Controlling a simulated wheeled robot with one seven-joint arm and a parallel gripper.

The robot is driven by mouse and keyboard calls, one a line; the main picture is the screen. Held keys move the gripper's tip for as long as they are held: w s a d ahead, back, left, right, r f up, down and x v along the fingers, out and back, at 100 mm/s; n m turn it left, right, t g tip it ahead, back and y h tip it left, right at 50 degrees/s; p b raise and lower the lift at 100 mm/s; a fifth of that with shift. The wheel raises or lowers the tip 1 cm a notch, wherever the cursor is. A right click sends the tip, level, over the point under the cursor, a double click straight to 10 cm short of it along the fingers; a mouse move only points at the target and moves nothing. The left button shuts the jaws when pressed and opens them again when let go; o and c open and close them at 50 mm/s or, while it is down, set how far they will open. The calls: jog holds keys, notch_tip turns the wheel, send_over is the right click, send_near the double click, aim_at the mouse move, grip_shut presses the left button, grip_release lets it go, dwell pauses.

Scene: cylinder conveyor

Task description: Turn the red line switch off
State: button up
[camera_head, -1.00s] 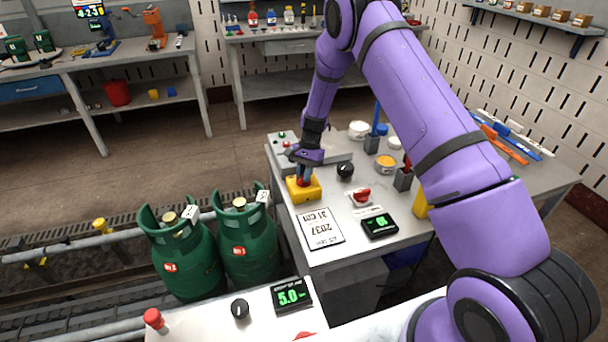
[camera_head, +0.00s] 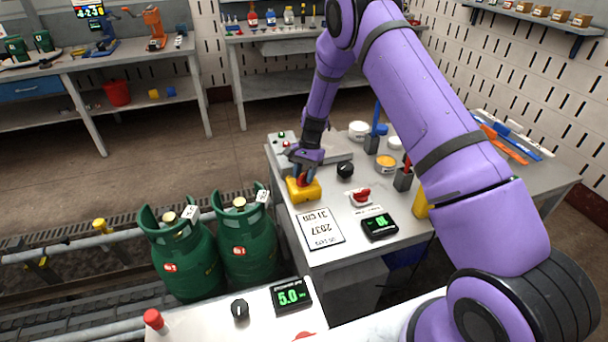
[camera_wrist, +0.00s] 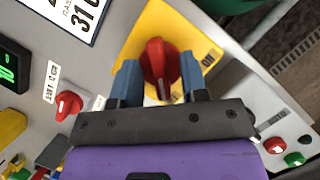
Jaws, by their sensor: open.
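A red rotary switch knob sits on a yellow box (camera_head: 311,191) at the near left of the grey table. In the wrist view the red knob (camera_wrist: 153,66) stands on the yellow plate (camera_wrist: 184,30), with a label that looks like "ON" on the right. My gripper (camera_head: 303,178) is over the yellow box, pointing down. In the wrist view my gripper (camera_wrist: 158,80) is open, with one blue-grey finger on each side of the knob. I cannot tell whether the fingers touch it.
A second red switch (camera_head: 361,195) on a white plate, a black dial (camera_head: 345,169) and a green-lit display (camera_head: 380,226) are close by. A paper sign (camera_head: 320,229) lies in front. Red and green buttons (camera_wrist: 285,152) are beside the box. Green gas cylinders (camera_head: 246,243) stand on the conveyor.

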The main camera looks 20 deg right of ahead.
jog(key=v, duration=1)
jog(key=shift+r, duration=0.35)
jog(key=shift+w, duration=0.1)
